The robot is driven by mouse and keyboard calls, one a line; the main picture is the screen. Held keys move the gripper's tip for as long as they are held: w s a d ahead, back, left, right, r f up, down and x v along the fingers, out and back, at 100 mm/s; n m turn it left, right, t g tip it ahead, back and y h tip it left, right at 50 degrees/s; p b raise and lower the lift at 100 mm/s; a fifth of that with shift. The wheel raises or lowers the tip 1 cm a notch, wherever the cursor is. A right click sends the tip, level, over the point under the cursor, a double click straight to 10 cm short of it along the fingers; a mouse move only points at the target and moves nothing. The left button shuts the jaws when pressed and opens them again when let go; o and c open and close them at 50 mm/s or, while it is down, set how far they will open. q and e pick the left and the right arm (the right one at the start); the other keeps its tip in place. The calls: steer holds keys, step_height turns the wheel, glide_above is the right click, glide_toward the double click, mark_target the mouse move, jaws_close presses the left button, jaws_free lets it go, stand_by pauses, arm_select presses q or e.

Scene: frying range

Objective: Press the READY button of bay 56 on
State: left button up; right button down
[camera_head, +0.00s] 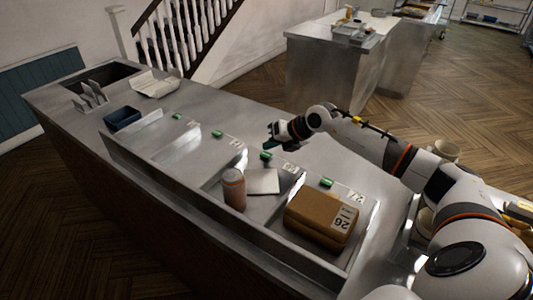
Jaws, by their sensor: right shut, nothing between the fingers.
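A row of small green buttons runs along the steel counter's bays: a far-left button (178,116), a second button (217,133), a third button (266,156) and a near-right button (326,183). Number labels lie beside some of them, such as the middle label (290,168) and the right label (355,197); they are too small or turned to read surely, so I cannot tell which bay is 56. My right gripper (270,144) is shut and empty, close above and behind the third button. I cannot tell whether it touches. My left gripper is out of view.
A brown box (320,218) with a label sits in the right bay. A brownish jar (233,189) and a white pad (262,181) stand in the middle bay. Low metal dividers (160,190) edge the bays. A dark blue bin (122,118) and white tray (154,84) lie far left.

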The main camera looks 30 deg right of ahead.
mark_target(271, 155)
stand_by(0.4)
steer(key=shift+f+b, duration=0.35)
steer(key=shift+f, duration=0.15)
steer(key=shift+f, duration=0.35)
stand_by(0.4)
steer(key=shift+r, duration=0.15)
steer(key=shift+r+p, duration=0.35)
steer(key=shift+r, duration=0.4)
steer(key=shift+r+p, duration=2)
steer(key=shift+r, duration=0.95)
